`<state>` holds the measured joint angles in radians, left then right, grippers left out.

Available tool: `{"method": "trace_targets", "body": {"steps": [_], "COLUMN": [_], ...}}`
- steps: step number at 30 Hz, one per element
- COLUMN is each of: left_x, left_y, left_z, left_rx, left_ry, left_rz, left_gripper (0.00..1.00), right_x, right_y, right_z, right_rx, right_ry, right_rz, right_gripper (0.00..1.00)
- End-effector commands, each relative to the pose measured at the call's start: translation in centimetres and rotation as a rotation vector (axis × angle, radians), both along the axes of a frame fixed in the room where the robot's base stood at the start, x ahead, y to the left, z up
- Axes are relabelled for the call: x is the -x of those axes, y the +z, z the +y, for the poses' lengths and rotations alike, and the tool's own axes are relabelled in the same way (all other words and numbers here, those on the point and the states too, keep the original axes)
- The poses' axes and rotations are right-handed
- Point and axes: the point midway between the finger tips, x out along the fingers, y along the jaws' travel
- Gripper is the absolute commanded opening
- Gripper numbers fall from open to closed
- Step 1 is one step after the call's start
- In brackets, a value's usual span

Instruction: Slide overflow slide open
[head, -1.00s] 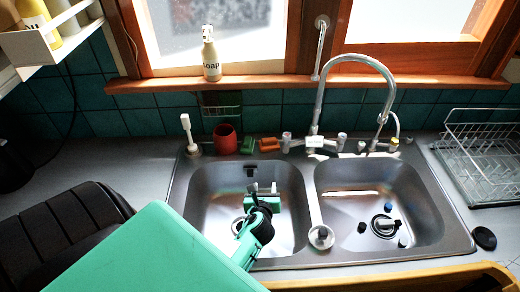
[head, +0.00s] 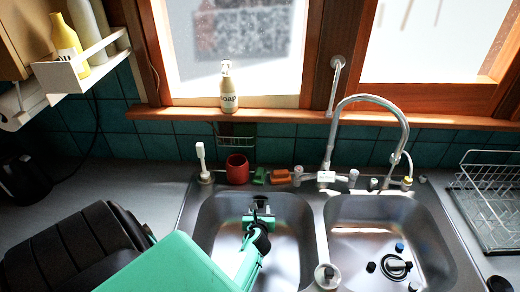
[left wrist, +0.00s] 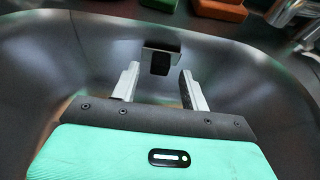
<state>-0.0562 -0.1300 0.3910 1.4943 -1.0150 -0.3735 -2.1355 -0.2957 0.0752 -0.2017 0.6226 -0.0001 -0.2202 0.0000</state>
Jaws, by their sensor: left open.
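The overflow slide (left wrist: 161,62) is a small dark piece with a pale plate above it, on the back wall of the left sink basin. In the head view it shows just beyond my gripper's fingers (head: 261,200). My left gripper (left wrist: 159,78) is open and empty inside that basin. Its two pale fingers point at the back wall, one on each side of the slide's line. I cannot tell whether they touch it. My right gripper is not in view.
The left basin (head: 212,235) has walls around my gripper. The right basin (head: 350,230) holds a drain and small dark and blue pieces. A red cup (head: 237,168), sponges (head: 281,176) and the faucet (head: 327,150) stand behind. A soap bottle (head: 228,92) is on the sill.

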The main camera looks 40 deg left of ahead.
Motion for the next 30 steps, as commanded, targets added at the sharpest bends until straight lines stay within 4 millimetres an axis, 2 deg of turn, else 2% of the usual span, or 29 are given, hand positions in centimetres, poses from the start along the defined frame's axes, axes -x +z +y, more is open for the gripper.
{"method": "trace_targets", "body": {"steps": [6, 17, 20, 24, 30], "left_x": [-1.5, -1.8, -1.8, -1.8, -2.0], "left_y": [-0.8, -1.0, -1.0, -1.0, -1.0], "left_z": [1.3, 1.5, 1.5, 1.5, 1.5], "left_rx": [-0.001, -0.001, -0.001, 0.000, 0.000], "left_ry": [0.000, 0.000, 0.000, -0.001, -0.001], "left_rz": [0.000, -0.001, -0.001, -0.001, -0.001], "left_gripper": [0.45, 0.45, 0.30, 0.02, 0.00], "right_x": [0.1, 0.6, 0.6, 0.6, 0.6], "right_y": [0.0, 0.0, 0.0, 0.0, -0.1], "right_z": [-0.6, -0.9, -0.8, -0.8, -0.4], "right_rx": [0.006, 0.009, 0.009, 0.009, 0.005], "right_ry": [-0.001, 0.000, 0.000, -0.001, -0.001], "right_rz": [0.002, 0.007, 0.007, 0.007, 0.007], "right_gripper": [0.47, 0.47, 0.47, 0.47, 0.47]}}
